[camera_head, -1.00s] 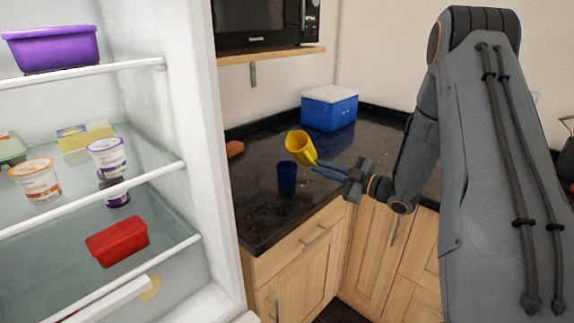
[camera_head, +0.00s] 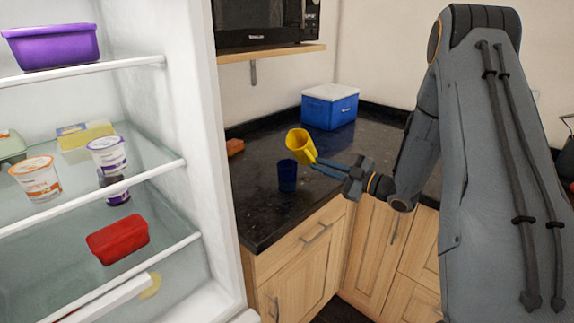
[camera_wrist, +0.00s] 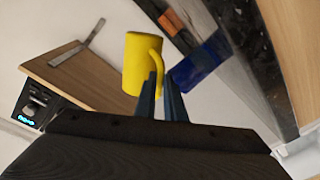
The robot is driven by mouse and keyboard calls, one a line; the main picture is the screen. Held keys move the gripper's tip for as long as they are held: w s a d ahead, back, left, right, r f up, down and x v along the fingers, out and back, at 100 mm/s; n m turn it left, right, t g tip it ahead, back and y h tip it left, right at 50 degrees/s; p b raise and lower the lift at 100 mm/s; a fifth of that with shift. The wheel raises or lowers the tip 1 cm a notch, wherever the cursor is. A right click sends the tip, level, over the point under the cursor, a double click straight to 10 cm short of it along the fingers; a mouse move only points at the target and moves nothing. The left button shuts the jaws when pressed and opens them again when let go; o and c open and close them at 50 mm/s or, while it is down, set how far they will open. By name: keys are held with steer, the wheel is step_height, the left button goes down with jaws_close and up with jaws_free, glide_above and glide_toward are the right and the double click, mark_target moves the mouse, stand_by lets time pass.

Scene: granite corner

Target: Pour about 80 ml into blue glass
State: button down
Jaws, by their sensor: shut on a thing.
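The blue glass (camera_head: 287,178) stands upright on the dark counter near its front edge. My gripper (camera_head: 318,164) is shut on the handle of a yellow mug (camera_head: 299,145). The mug is held above the counter, just above the blue glass in the head view, and tilted with its mouth toward the upper left. The mug (camera_wrist: 140,62) and its handle between my fingers (camera_wrist: 160,88) also show in the wrist view.
A blue cooler box with a white lid (camera_head: 330,107) stands at the back of the counter (camera_head: 262,220). An orange-brown item (camera_head: 235,147) lies left. The open fridge (camera_head: 215,150) bounds the left side. A microwave (camera_head: 265,22) sits on a shelf above.

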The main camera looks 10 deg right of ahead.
steer(key=shift+f, duration=0.1)
stand_by(0.8)
steer(key=shift+w+d+f+m+b, duration=0.2)
steer(key=shift+f+m, duration=0.25)
steer(key=shift+f, duration=0.1)
steer(key=shift+w+d+f+m+b, duration=0.15)
steer(key=shift+f+m+b, duration=0.05)
steer(key=shift+f+m, duration=0.3)
steer(key=shift+w+d+r+m+g+p, duration=0.1)
steer(key=shift+w+d+m+p, duration=0.2)
steer(key=shift+m, duration=0.6)
steer(key=shift+w+d+m+g+p, duration=0.1)
steer(key=shift+w+d+m+p, duration=0.2)
steer(key=shift+m, duration=0.55)
steer(key=shift+w+d+r+m+g+p, duration=0.1)
steer(key=shift+w+d+m+p, duration=0.15)
steer(key=shift+m, duration=0.65)
